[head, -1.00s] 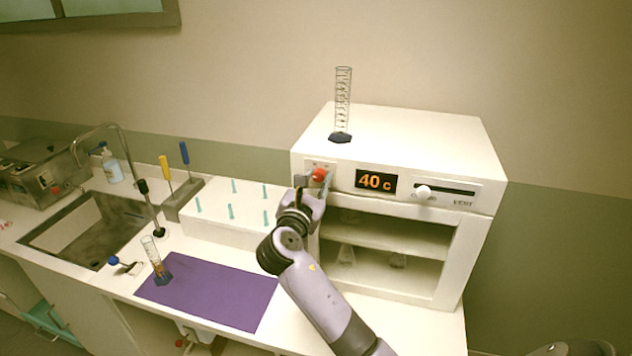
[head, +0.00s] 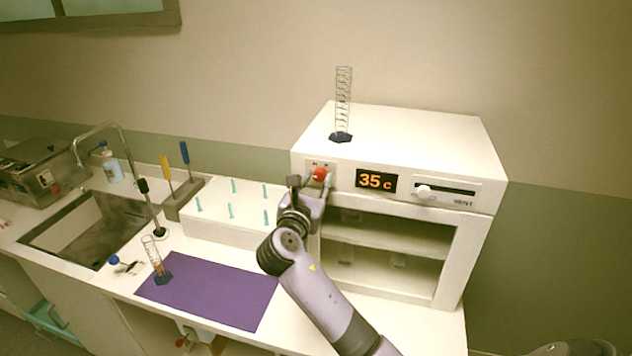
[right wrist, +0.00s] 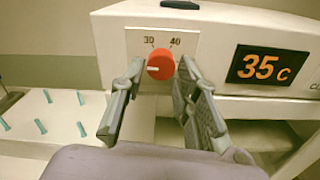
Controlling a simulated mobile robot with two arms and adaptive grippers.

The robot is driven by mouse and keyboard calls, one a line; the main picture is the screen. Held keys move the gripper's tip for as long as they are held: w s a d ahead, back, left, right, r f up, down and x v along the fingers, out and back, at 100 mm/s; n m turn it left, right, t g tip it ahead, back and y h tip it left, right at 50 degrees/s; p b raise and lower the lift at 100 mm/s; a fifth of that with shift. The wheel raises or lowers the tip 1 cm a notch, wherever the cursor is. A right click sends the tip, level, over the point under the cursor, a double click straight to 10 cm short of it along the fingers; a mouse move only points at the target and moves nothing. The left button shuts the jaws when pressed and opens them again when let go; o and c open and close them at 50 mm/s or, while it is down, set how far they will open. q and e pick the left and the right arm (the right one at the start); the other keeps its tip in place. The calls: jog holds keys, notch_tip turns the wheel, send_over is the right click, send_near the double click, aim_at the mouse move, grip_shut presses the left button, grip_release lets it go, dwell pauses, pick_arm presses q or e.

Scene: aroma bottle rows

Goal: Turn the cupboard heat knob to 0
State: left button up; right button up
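The red heat knob (head: 319,174) is on the upper left front of the white cupboard (head: 400,125). The display (head: 376,181) reads 35 C, also in the wrist view (right wrist: 264,66). My right gripper (right wrist: 160,68) is open, with one finger on each side of the knob. A gap shows on the left side; contact on the right side is unclear. In the head view the right gripper (head: 309,187) partly covers the knob's surroundings. My left gripper is not in view.
A graduated cylinder (head: 343,105) stands on the cupboard. A white slider (head: 424,191) is right of the display. A white peg rack (head: 215,222), a purple mat (head: 215,292) and a cylinder with orange liquid (head: 156,262) are to the left, beyond them a sink (head: 85,235).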

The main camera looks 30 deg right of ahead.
jog(key=shift+o, duration=1.4)
jog(key=shift+r, duration=0.2)
jog(key=v, duration=1.2)
jog(key=shift+f, duration=0.25)
